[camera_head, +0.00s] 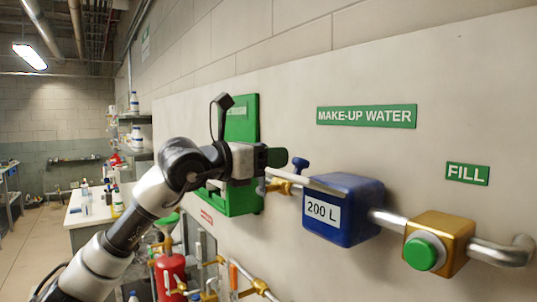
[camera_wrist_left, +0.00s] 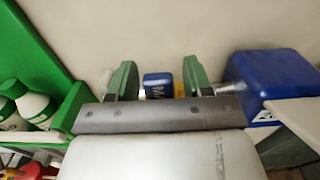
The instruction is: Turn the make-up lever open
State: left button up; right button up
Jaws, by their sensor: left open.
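The make-up lever (camera_head: 299,164) is a small blue handle on a brass valve (camera_head: 284,183), left of the blue 200 L box and below the MAKE-UP WATER sign (camera_head: 366,115). My left gripper (camera_head: 277,157) is at the wall just left of the lever. In the left wrist view, its green fingers (camera_wrist_left: 160,80) are apart, and the blue lever (camera_wrist_left: 157,87) with white lettering shows in the gap between them. I cannot tell whether either finger touches it. The lever's lower part is hidden behind the gripper body. My right gripper is not in view.
The blue 200 L box (camera_head: 341,209) is close to the right of the lever. Further right is a brass block with a green button (camera_head: 421,252) under the FILL sign (camera_head: 467,174). A green wall cabinet (camera_head: 242,112) with bottles is behind my left wrist. Pipes and a red tank (camera_head: 170,278) are below.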

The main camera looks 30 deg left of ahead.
pick_arm(q)
jog(key=c, duration=0.5)
grip_shut()
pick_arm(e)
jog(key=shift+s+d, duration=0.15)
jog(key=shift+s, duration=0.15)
pick_arm(q)
jog(key=shift+a, duration=0.1)
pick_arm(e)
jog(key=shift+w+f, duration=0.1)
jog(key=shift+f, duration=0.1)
pick_arm(q)
jog(key=w+a+f+n+b, duration=0.2)
jog(key=a+f+n+b, duration=0.3)
jog(key=n, duration=1.2)
jog(key=shift+w+a+f+n+b, duration=0.2)
jog(key=shift+a+f+n+b, duration=0.2)
jog(key=shift+f+b, duration=0.55)
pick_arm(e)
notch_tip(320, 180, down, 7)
pick_arm(q)
jog(key=shift+r, duration=0.1)
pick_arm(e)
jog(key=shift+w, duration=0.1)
